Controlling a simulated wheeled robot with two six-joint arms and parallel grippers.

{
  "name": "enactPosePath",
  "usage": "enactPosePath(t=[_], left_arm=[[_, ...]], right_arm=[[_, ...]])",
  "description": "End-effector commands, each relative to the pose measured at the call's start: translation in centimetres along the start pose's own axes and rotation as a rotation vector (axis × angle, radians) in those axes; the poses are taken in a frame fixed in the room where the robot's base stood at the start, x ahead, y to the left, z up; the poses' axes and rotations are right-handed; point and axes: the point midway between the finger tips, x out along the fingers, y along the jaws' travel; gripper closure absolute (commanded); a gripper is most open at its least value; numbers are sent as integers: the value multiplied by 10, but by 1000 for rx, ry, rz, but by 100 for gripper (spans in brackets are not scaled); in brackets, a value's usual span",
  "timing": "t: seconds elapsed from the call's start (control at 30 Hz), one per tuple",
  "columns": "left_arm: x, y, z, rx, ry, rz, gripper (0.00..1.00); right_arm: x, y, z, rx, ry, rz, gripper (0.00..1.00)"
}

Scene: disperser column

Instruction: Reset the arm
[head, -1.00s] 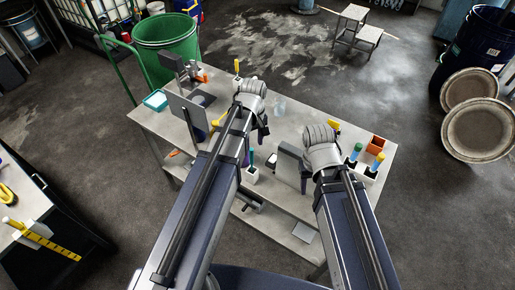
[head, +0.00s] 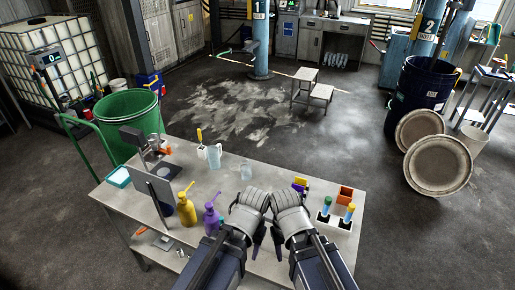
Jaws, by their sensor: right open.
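My left arm's end, with its left gripper (head: 257,237), hangs over the front right part of the metal table (head: 228,178). My right arm's end is close beside it, with the right gripper (head: 277,240) pointing down. The right gripper is open, and I see nothing held in it. The left gripper's fingers are mostly hidden behind its wrist, so I cannot tell whether they are open or shut. The two wrists almost meet in the picture.
A purple pump bottle (head: 212,219) stands left of my left wrist, with a yellow pump bottle (head: 187,210) beyond. A green bin (head: 122,125) is behind the table.

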Motion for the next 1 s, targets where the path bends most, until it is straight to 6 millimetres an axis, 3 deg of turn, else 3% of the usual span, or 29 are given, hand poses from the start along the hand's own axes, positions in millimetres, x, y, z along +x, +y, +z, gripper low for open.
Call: enactPosePath(t=[0.03, 0.3, 0.43, 1.0], left_arm=[[17, 2, -1, 0, 0, 0, 50], [89, 8, -6, 6, 1, -2, 50], [116, 10, -7, 10, 1, -2, 50], [121, 11, -7, 11, 1, -3, 50]], right_arm=[[17, -2, -1, -1, 0, 0, 50], [89, -8, -5, -7, 1, 2, 50], [116, -10, -7, -10, 1, 3, 50], [121, -11, -7, -12, 1, 3, 50]])
